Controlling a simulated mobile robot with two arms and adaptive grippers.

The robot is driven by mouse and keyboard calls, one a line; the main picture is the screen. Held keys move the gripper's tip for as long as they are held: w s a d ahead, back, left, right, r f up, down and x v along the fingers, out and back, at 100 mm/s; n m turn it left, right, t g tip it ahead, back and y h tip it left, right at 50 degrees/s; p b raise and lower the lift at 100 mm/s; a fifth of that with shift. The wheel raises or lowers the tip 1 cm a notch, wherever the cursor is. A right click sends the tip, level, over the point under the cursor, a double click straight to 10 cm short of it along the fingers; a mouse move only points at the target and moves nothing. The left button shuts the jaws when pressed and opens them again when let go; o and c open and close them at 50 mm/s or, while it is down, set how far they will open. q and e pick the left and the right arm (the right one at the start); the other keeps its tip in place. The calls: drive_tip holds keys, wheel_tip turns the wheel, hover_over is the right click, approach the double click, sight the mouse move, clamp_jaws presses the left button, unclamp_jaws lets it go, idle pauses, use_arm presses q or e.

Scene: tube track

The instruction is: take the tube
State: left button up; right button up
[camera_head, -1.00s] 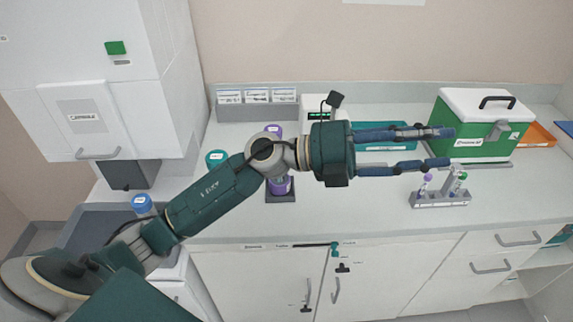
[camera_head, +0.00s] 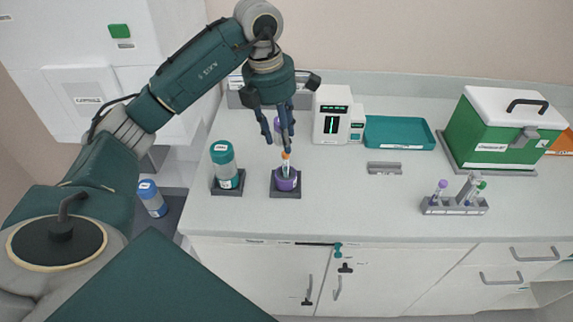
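A tube with an orange cap (camera_head: 286,159) stands upright out of a purple vessel (camera_head: 287,183) on a dark square base. My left gripper (camera_head: 279,145) points down just above this tube, its two blue fingers apart and nothing seen held between them. A grey rack (camera_head: 455,207) at the right holds a purple-capped tube (camera_head: 440,187) and a green-capped tube (camera_head: 480,188). From this view I cannot tell whether the fingers touch the orange-capped tube. My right gripper is not in view.
A teal-capped bottle (camera_head: 225,166) stands left of the purple vessel. A white device (camera_head: 332,118), a teal tray (camera_head: 400,132) and a small grey block (camera_head: 384,168) lie to the right. A green cooler box (camera_head: 490,130) is at far right. The front middle counter is clear.

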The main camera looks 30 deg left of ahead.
sight(286, 168)
use_arm(q)
drive_tip(key=shift+w+d+f, duration=0.1)
drive_tip(key=shift+f, duration=0.6)
drive_tip(key=shift+f+p, duration=0.35)
drive_tip(key=shift+p, duration=0.1)
drive_tip(key=f, duration=0.1)
drive_tip(key=f+p, duration=0.1)
drive_tip(key=f, duration=0.1)
drive_tip(key=shift+d+f+p, duration=0.25)
drive_tip(key=shift+d+p, duration=0.05)
drive_tip(key=shift+p, duration=0.05)
drive_tip(key=shift+w+f, duration=0.2)
drive_tip(key=shift+f, duration=0.25)
drive_tip(key=c, duration=0.9)
